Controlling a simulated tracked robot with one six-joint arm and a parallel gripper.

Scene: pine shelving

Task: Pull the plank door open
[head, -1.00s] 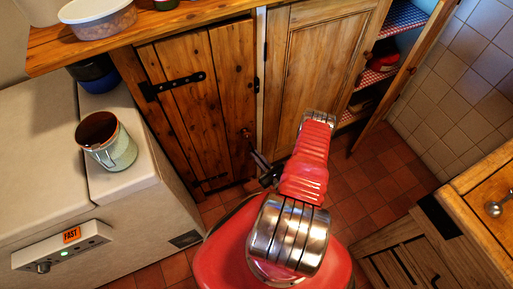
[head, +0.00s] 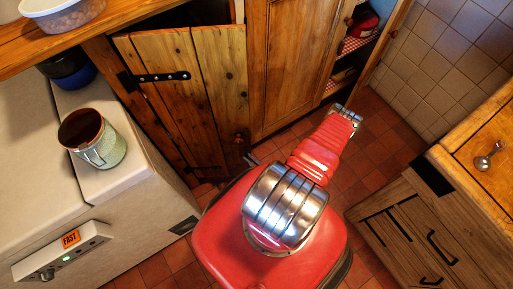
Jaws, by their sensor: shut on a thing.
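The plank door (head: 168,101) is brown wood with black strap hinges on its left side. It stands partly open, swung out from the cabinet, with a dark gap above and behind its top edge. Its round wooden knob (head: 241,137) is near the right edge. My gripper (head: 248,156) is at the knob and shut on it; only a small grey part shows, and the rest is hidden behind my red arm.
A pale chest with a green mug (head: 95,139) on it stands close on the left. A panelled cupboard door (head: 290,70) is to the right, with open shelves beyond. A wooden drawer unit (head: 440,215) stands at the right. Red floor tiles are clear between.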

